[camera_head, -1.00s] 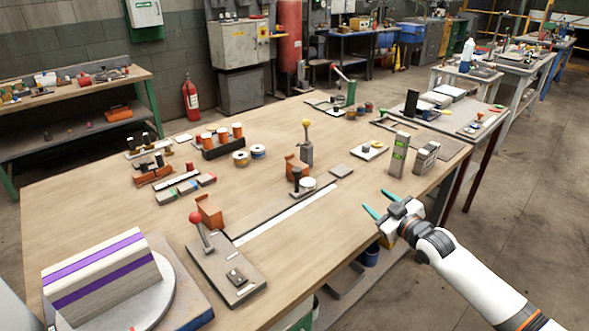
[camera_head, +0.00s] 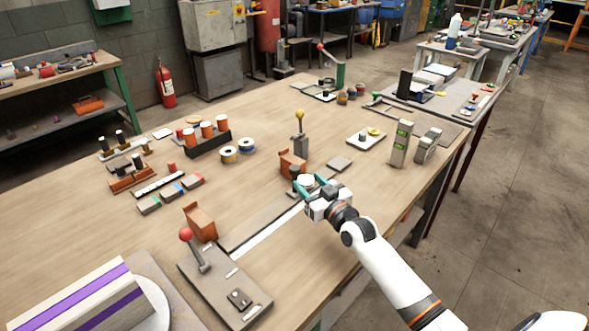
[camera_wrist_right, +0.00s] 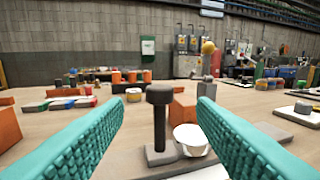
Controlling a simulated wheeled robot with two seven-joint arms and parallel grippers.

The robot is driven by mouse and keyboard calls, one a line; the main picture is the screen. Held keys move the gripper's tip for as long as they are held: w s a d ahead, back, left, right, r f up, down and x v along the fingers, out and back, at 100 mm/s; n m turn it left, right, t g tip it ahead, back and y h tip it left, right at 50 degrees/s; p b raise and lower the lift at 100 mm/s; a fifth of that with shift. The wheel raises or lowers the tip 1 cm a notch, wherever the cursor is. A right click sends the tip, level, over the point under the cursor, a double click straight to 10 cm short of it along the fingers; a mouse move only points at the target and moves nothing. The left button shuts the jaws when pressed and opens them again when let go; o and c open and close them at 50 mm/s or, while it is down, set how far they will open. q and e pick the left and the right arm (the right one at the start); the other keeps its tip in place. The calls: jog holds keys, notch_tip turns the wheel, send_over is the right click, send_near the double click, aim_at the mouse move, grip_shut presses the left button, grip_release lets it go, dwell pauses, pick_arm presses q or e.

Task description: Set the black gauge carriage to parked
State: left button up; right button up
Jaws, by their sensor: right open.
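The black gauge carriage shows best in the right wrist view as a dark knob on a post (camera_wrist_right: 160,95) rising from a grey base. A white round piece (camera_wrist_right: 190,138) sits at its right side. In the head view the carriage is at the far end of a flat rail with a white strip (camera_head: 268,230), close to an orange block (camera_head: 292,164), and is partly hidden by my fingers. My right gripper (camera_head: 312,184) is open, its teal fingers pointing toward the carriage. In the wrist view the post appears between the fingers, with no contact visible. My left gripper is out of view.
A second orange block (camera_head: 201,222) stands at the rail's near end, beside a plate with a red-knobbed lever (camera_head: 186,235). A yellow-knobbed post (camera_head: 300,135) stands behind the carriage. A flat grey square (camera_head: 340,163) lies to the right. Bare tabletop lies left of the rail.

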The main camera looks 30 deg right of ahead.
aim_at(298, 174)
jog(key=w, duration=0.6)
jog(key=shift+w+a+f, duration=0.15)
jog(key=shift+w+a, duration=0.1)
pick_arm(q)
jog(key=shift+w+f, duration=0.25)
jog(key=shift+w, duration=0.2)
pick_arm(e)
jog(key=shift+w, duration=0.65)
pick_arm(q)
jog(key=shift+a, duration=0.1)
pick_arm(e)
jog(key=shift+c, duration=0.5)
